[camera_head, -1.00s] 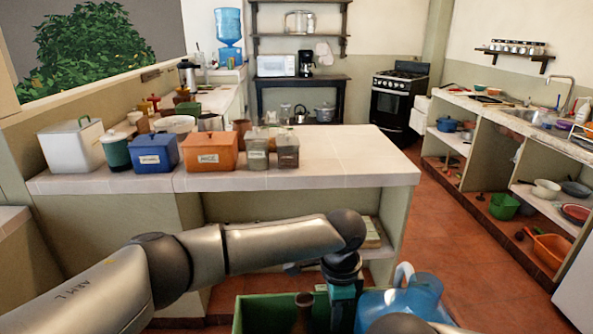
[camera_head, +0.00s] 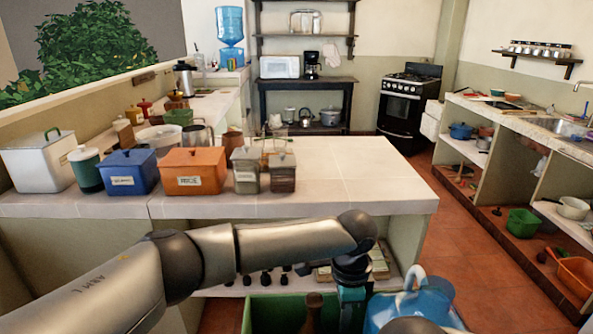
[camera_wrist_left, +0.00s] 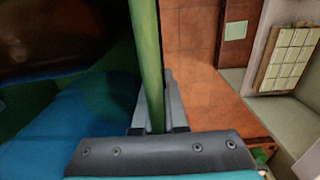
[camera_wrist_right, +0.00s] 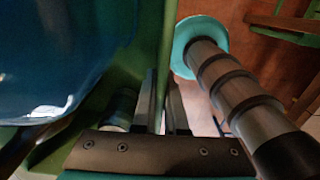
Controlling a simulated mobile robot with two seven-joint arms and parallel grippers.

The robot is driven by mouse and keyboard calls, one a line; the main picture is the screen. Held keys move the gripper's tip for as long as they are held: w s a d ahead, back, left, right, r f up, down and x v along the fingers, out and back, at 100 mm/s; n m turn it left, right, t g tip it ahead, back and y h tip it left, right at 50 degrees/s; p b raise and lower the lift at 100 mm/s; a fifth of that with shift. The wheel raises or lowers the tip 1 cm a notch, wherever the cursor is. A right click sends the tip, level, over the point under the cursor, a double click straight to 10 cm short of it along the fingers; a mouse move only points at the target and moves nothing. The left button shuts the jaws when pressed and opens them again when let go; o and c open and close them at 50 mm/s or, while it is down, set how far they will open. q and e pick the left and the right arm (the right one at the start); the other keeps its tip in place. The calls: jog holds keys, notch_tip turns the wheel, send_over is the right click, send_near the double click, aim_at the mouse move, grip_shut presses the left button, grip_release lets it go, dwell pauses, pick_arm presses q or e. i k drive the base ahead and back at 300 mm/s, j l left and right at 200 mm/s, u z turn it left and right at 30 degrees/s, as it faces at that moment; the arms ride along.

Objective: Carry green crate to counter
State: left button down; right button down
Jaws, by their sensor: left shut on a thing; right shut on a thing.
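The green crate (camera_head: 262,313) is at the bottom of the head view, held in front of me, its lower part out of frame. Inside it are a blue jug (camera_head: 425,300) and a brown bottle-like thing (camera_head: 313,312). My left gripper (camera_head: 352,300) is shut on the crate's rim; the left wrist view shows the green wall (camera_wrist_left: 148,60) between the fingers. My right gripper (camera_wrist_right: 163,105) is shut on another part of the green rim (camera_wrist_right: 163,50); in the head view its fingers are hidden. The tiled counter (camera_head: 350,170) stands ahead, beyond the crate.
On the counter's left and middle stand a white box (camera_head: 38,162), a blue canister (camera_head: 130,172), an orange canister (camera_head: 193,172) and grey jars (camera_head: 246,170). The counter's right part is bare. Open floor (camera_head: 465,250) lies to the right, before a shelf unit with a sink.

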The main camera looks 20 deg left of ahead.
aim_at(363, 180)
jog(key=i+j, duration=0.1)
jog(key=i, duration=1.1)
